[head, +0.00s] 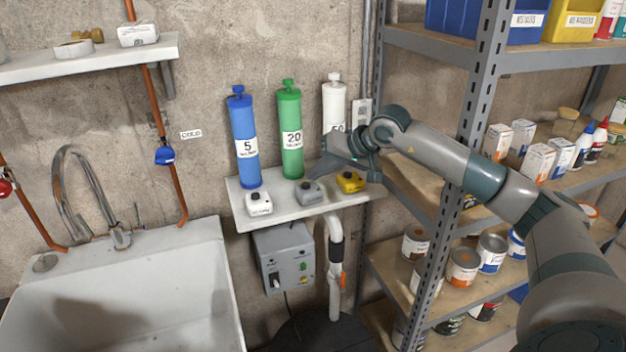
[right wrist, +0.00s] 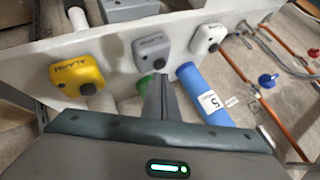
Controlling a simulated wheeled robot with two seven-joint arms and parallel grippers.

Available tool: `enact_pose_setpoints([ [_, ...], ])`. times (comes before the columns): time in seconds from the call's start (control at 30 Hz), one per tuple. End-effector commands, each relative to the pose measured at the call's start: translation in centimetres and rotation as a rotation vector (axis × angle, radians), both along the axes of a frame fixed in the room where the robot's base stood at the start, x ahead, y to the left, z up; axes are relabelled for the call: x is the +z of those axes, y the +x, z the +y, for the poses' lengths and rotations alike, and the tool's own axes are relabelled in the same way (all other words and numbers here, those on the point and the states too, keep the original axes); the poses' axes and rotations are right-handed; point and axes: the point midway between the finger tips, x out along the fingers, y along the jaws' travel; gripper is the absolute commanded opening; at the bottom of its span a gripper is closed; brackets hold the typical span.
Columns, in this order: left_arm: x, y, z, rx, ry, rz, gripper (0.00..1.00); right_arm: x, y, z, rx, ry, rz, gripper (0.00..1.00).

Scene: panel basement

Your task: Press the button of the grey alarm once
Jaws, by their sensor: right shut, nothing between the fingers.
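The grey alarm (head: 310,193) stands on a small white wall shelf, between the white alarm (head: 259,204) and the yellow alarm (head: 350,182). It has a dark button on top. In the right wrist view the grey alarm (right wrist: 151,45) is at the upper middle, with its button facing my fingers. My right gripper (head: 312,173) is shut and empty, its fingertips just above the grey alarm. In the right wrist view its closed fingertips (right wrist: 160,80) point at the button. I cannot tell whether they touch it. My left gripper is not in view.
Blue (head: 243,140), green (head: 290,130) and white (head: 333,100) cylinders stand behind the alarms, close to my right gripper. A metal rack (head: 455,150) with cans and boxes stands at right. A sink (head: 130,290) is at left.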

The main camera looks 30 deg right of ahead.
Motion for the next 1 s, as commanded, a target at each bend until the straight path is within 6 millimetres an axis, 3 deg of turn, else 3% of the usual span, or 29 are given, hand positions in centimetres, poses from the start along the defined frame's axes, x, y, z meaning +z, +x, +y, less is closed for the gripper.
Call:
enact_pose_setpoints([
  [0.03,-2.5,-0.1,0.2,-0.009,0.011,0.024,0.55,-2.1,0.0,0.0,0.000,0.000,0.000,0.00],
  [0.57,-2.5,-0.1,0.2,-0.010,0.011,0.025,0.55,-2.1,0.1,0.1,0.000,0.000,0.000,0.00],
  [1.0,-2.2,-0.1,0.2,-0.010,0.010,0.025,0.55,-1.6,1.0,1.4,0.001,0.000,-0.001,0.00],
])
